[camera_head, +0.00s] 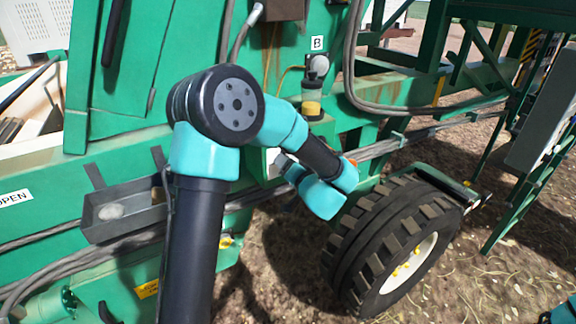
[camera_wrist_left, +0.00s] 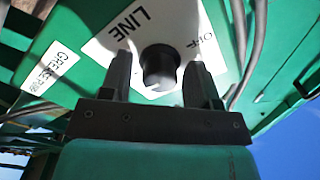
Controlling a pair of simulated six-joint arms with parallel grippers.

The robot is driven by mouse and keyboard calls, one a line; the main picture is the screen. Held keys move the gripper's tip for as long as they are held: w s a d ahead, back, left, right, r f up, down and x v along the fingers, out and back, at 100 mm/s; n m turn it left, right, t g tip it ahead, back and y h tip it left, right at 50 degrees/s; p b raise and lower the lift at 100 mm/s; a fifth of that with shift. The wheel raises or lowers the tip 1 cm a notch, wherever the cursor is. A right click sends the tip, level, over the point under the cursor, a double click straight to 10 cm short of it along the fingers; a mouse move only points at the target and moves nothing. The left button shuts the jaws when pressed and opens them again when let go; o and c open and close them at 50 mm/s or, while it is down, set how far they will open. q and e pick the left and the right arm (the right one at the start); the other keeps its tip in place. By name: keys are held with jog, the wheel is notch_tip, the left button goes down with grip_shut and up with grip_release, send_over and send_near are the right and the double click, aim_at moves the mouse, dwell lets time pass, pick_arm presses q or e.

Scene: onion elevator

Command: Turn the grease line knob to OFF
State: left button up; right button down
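The grease line knob (camera_wrist_left: 160,66) is a black round knob on a white plate (camera_wrist_left: 106,46) marked LINE and OFF in the left wrist view. A separate white label (camera_wrist_left: 50,68) beside the plate starts with GREASE. My left gripper (camera_wrist_left: 161,80) is open, with one dark finger on each side of the knob and narrow gaps between. I cannot tell whether a fingertip touches it. In the head view, my left gripper (camera_head: 283,162) is small and partly hidden by my arm at the green frame. The knob's pointer direction is not clear.
A large tyre (camera_head: 385,250) stands right of my left arm. A grey tray (camera_head: 125,208) and cables are at the left. A grease jar (camera_head: 311,102) sits above my wrist, under label B (camera_head: 317,43). Open ground lies below the frame.

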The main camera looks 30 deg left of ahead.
pick_arm(q)
jog(key=c, duration=0.9)
jog(key=shift+o, duration=0.2)
